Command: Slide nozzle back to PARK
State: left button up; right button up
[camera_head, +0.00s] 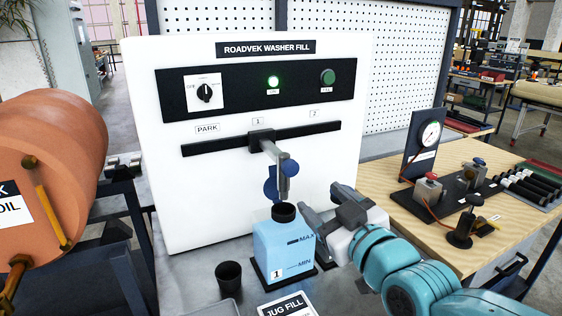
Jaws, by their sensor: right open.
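The nozzle (286,178) hangs from a black slider (262,141) on the dark rail (212,147) of the white washer fill panel. The slider sits below the label 1, to the right of the PARK label (207,128). A blue paddle-like part (270,189) shows beside the nozzle. The nozzle's tip is over the black neck of the blue jug (272,245), which is marked 1, MAX and MIN. My right gripper (326,207) is open and empty, just right of the jug's neck and apart from the nozzle. My left gripper is not in view.
A small black cup (229,275) stands left of the jug. A JUG FILL card (288,306) lies in front. An orange drum (50,170) is at the left. A wooden bench (500,235) with a gauge stand (425,150) is at the right. The green lamp (273,82) is lit.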

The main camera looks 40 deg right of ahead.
aim_at(293, 170)
jog(key=p+x, duration=0.1)
jog(key=x, duration=0.4)
jog(key=p+x, duration=0.2)
jog(key=x, duration=0.3)
jog(key=p+x, duration=0.1)
jog(key=x, duration=0.4)
jog(key=shift+r, duration=0.4)
jog(key=shift+w+d+p, duration=0.15)
jog(key=shift+w+p, duration=0.05)
jog(key=shift+p, duration=0.1)
jog(key=shift+w, duration=0.1)
grip_shut()
